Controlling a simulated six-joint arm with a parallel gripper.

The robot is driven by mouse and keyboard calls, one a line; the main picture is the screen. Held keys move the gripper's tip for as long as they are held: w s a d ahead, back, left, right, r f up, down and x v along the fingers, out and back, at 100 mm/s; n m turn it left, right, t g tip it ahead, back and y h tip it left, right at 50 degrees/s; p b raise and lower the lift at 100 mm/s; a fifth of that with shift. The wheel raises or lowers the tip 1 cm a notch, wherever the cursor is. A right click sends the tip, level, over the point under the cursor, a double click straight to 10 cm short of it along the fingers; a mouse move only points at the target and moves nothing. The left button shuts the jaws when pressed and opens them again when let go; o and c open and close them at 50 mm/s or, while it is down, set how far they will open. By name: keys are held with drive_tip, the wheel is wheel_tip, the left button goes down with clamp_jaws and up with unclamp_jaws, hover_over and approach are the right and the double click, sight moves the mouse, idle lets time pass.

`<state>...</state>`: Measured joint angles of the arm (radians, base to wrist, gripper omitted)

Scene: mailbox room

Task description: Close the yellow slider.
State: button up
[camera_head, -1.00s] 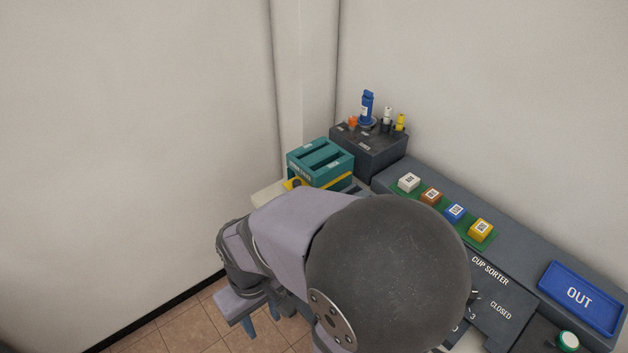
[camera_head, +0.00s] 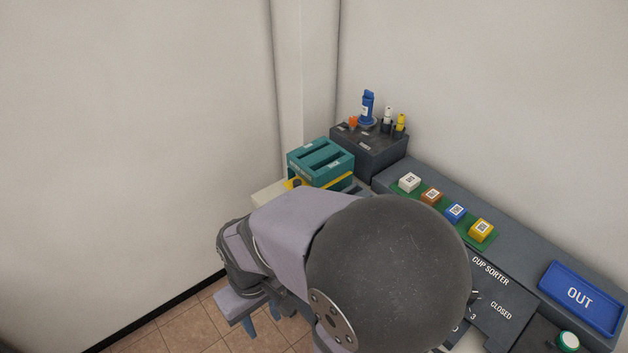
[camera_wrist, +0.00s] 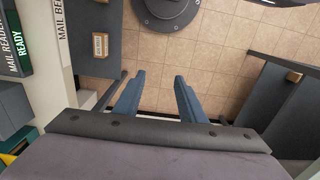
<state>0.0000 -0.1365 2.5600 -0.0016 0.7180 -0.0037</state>
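The yellow slider (camera_head: 293,184) shows only as small yellow pieces at the lower front of a teal box (camera_head: 320,161). My arm hides much of that area, so I cannot tell how far open the slider is. A yellow patch (camera_wrist: 8,158) and teal surface (camera_wrist: 20,141) show at the lower left edge of the wrist view. My gripper (camera_head: 262,316) points down over the floor, in front of and below the teal box and apart from it. In the wrist view my gripper (camera_wrist: 159,95) has its two blue fingers spread, with nothing between them.
A dark block (camera_head: 370,150) holding a blue bottle stands behind the teal box. Several coloured cubes sit on a green strip (camera_head: 486,243). A blue OUT tray (camera_head: 580,298) lies at right. Tiled floor (camera_wrist: 225,50) is open below my gripper; a small brown box (camera_wrist: 100,45) is left of it.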

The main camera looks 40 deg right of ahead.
drive_tip(key=w+f+m+t+h, duration=0.15)
drive_tip(key=w+m+t, duration=0.5)
drive_tip(key=w, duration=1.45)
drive_tip(key=d+r+m+t+h+p, duration=0.1)
drive_tip(key=d+r+m+h+p, duration=0.1)
drive_tip(key=d+h, duration=0.5)
drive_tip(key=d+r+m+h+p, duration=0.1)
drive_tip(key=d+r+m+h, duration=0.2)
drive_tip(key=d+h, duration=0.4)
drive_tip(key=d+r, duration=0.1)
drive_tip(key=d, duration=0.8)
drive_tip(key=shift+w+d+r+m+t+p, duration=0.15)
drive_tip(key=shift+d+r+m+t+p, duration=0.2)
drive_tip(key=shift+h, duration=0.25)
clamp_jaws()
